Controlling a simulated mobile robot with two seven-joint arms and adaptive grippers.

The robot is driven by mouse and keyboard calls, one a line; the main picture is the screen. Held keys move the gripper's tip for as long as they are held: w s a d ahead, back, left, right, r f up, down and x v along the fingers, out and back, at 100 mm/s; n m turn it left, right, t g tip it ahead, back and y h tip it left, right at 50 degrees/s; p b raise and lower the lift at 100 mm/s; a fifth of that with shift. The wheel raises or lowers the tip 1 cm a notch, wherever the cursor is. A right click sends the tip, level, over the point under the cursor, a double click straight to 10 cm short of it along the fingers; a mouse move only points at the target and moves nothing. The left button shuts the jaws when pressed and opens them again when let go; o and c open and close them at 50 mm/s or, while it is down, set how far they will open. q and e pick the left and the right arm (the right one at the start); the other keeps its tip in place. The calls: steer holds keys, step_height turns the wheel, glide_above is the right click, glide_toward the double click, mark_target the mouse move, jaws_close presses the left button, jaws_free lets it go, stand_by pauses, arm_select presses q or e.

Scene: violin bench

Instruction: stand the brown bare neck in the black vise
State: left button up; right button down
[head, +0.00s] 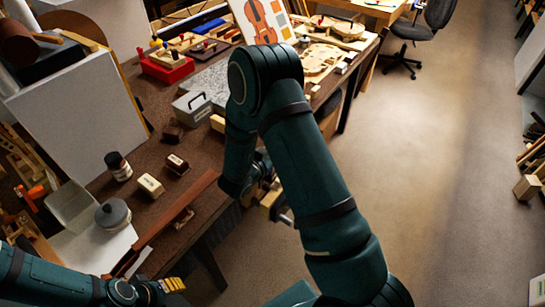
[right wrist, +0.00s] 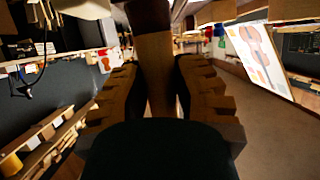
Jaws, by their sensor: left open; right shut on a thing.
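The brown bare neck (right wrist: 158,75) stands between the two fingers of my right gripper (right wrist: 158,100) in the right wrist view, and the gripper is shut on it. In the head view my right gripper (head: 271,198) is mostly hidden behind my own arm, low beside the bench's right edge; the neck cannot be made out there. My left gripper (head: 172,286) is open and empty at the bottom left, near the bench's front edge. I cannot clearly make out the black vise in either view; my right arm covers part of the bench.
The brown bench (head: 215,205) holds a long reddish strip (head: 175,222), a lidded grey pot (head: 113,214), a dark jar (head: 118,166), small blocks (head: 151,185) and a grey metal box (head: 192,107). A red tool holder (head: 166,70) stands farther back.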

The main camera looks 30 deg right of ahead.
steer(key=shift+r+p, duration=0.4)
steer(key=shift+r, duration=0.15)
stand_by(1.6)
steer(key=shift+f+b, duration=1.65)
steer(key=shift+f, duration=1.1)
steer(key=c, duration=0.8)
jaws_free()
steer(key=shift+s+f, duration=0.1)
steer(key=shift+s, duration=0.05)
steer(key=v, duration=1.2)
steer(key=shift+w+r, duration=0.2)
steer(key=shift+r, duration=0.05)
